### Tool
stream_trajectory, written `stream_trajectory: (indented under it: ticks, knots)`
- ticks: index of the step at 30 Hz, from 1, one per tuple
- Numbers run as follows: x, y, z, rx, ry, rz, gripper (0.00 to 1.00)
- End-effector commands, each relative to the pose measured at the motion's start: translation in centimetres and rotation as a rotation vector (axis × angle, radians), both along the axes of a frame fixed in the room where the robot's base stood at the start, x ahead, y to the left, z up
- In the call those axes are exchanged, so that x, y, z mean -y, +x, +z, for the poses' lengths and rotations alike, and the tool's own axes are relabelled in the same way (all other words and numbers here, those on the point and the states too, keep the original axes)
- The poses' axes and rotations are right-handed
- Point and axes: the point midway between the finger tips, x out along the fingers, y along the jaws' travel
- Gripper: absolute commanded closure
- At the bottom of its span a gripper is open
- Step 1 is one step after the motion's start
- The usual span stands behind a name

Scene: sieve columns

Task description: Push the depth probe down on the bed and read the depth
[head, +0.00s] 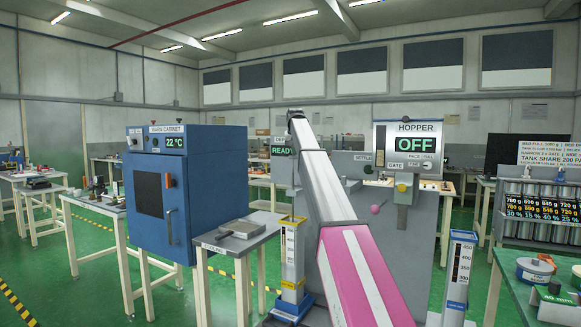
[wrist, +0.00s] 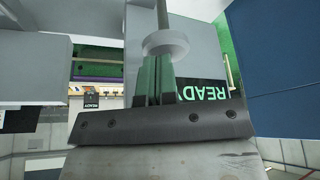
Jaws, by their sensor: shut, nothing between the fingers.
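The depth station's READY display (head: 283,151) stands at the centre of the head view, partly covered by my arm. It also shows close up in the wrist view (wrist: 202,91), beside my gripper (wrist: 156,66). My fingers are shut and empty. A pale round disc (wrist: 166,46) on a thin rod (wrist: 162,14), apparently the depth probe, lies just beyond the fingertips. I cannot tell whether they touch it. My gripper is hidden in the head view. A clear column with a scale (head: 292,250) stands left of my arm; the bed inside is not readable.
The blue warm cabinet (head: 150,185) reads 22 °C at left. A small table (head: 225,242) holds a grey tray. The hopper (head: 416,136) reads OFF, with a yellow button and pink knob nearby. A second scaled column (head: 458,270) stands at right, near a green-topped table (head: 530,290).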

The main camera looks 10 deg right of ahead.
Motion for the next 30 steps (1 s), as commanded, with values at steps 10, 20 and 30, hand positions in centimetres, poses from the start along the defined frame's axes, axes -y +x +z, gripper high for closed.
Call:
stream_trajectory:
  ticks: [10,20,30]
  knots:
    - [0.0,-0.1,-1.8,0.000,0.000,0.000,1.00]
    - [0.0,-0.1,-3.6,-0.001,0.000,0.000,1.00]
    - [0.0,0.0,-4.2,0.000,0.000,0.000,1.00]
